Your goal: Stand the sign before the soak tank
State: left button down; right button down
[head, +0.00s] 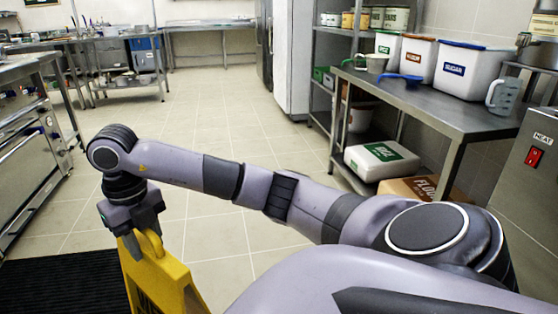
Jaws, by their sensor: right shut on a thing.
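A yellow floor sign (160,280) hangs at the lower left of the head view, with its lower part cut off by the picture's bottom edge. My right gripper (146,232) is shut on the top of the sign, at its handle. The sign is roughly upright, and I cannot tell whether its foot touches the floor. My left gripper is out of the picture. I cannot make out a soak tank for certain in this view.
A black ribbed mat (65,283) lies on the tiled floor left of the sign. A steel counter (22,150) runs along the left. The middle floor is clear.

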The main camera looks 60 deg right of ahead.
jog(key=m, duration=0.1)
jog(key=d+m, duration=0.1)
jog(key=m, duration=0.1)
jog(key=f+m, duration=0.1)
jog(key=m, duration=0.1)
jog(key=shift+d, duration=0.2)
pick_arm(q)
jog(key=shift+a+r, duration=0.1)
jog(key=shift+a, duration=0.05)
pick_arm(e)
jog(key=m, duration=0.3)
jog(key=shift+d+f, duration=0.3)
jog(key=shift+d, duration=0.1)
